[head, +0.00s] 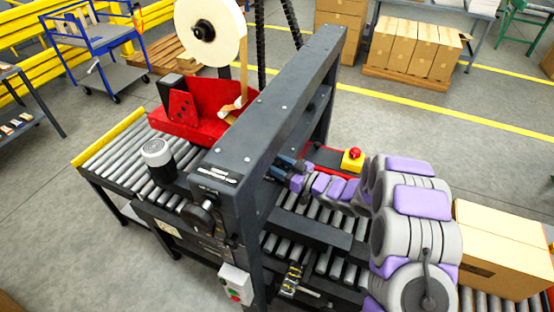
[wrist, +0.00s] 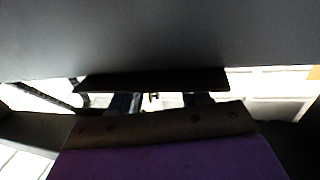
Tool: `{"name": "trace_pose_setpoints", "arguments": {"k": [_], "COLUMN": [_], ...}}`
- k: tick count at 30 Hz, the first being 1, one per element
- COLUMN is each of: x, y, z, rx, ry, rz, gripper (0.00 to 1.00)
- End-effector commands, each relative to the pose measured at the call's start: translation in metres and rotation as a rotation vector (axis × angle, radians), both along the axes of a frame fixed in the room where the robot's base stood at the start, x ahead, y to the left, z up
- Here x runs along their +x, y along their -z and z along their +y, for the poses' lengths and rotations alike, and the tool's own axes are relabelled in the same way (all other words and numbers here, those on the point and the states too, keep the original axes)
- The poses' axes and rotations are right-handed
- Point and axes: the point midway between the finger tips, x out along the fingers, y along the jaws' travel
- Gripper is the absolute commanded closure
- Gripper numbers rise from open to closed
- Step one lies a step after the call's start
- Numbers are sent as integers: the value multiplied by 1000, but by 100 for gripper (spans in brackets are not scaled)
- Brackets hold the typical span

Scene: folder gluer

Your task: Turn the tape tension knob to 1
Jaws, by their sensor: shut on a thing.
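My gripper (head: 282,166) reaches from the right to the inner side of the dark machine frame (head: 262,118), level with the red tape head (head: 195,108). In the wrist view my gripper (wrist: 160,101) shows two dark fingers with a gap, under a dark edge. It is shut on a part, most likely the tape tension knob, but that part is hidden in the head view. In the wrist view a tiny brass-coloured piece (wrist: 153,97) shows between the fingers. No scale or number can be read.
The frame's crossbeam passes close over my gripper. A black handwheel (head: 207,212) and a box with green and red buttons (head: 236,285) are on the near post. A red emergency button (head: 355,153) is beside my arm. A carton (head: 495,250) sits on the rollers at right.

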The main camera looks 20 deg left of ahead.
Motion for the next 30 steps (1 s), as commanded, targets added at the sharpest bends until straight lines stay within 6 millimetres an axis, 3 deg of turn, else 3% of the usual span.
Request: {"name": "trace_pose_setpoints", "arguments": {"k": [30], "x": [12], "y": [0], "z": [0], "rx": [2], "ry": [-579], "rz": [-10], "gripper": [84]}}
